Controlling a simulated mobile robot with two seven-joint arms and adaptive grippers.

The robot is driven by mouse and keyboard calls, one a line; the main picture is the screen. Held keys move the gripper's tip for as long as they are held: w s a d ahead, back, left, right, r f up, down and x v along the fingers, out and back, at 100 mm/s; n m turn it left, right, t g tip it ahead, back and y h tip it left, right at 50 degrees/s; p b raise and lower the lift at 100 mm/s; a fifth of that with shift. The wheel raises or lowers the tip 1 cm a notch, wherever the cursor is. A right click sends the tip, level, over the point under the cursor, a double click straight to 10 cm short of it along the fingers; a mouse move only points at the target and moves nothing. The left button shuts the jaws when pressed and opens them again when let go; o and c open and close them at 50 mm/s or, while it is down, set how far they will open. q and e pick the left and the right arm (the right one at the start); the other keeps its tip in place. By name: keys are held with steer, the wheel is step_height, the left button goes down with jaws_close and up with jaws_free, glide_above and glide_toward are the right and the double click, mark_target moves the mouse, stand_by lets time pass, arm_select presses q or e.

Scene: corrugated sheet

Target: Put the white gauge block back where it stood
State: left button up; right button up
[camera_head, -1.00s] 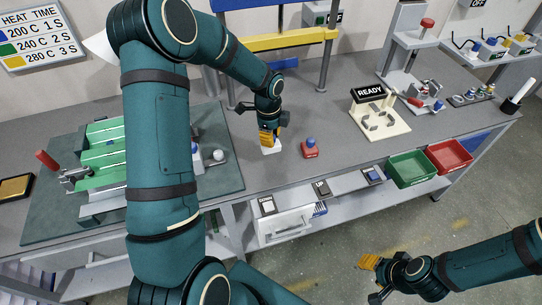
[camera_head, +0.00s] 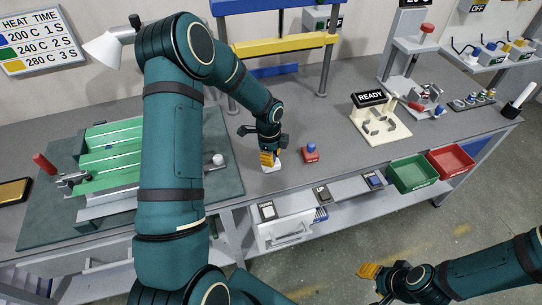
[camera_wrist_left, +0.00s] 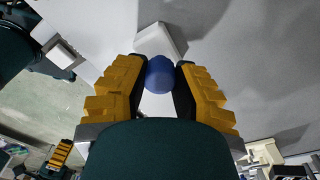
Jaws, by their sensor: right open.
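The white gauge block (camera_head: 273,168) has a blue knob, which shows between the fingers in the left wrist view (camera_wrist_left: 160,74). My left gripper (camera_head: 268,159) is shut on this knob, with its orange fingers on both sides. The block is at the front part of the grey bench; I cannot tell whether it touches the top. My right gripper (camera_head: 369,271) is open and empty, low in front of the bench over the floor.
A red block with a blue knob (camera_head: 310,153) stands just right of the white one. A dark green mat (camera_head: 228,180) with a green corrugated sheet (camera_head: 110,150) lies left. A READY stand (camera_head: 380,125), green bin (camera_head: 412,172) and red bin (camera_head: 450,162) are right.

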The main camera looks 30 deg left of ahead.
arm_select(q)
steer(key=shift+o, duration=1.4)
steer(key=shift+r, duration=0.1)
step_height(320, 180, up, 12)
steer(key=p, duration=0.2)
steer(key=s+d+f+n+h, duration=0.35)
steer(key=d+f+n, duration=0.25)
steer(key=d+f, duration=0.45)
steer(key=s+d+f+n+t, duration=0.2)
steer(key=s+d+f+n, duration=0.4)
steer(key=s+d+n, duration=0.5)
steer(key=shift+s+d+f+n, duration=0.2)
steer(key=shift+s+n, duration=0.2)
steer(key=shift+s, duration=0.45)
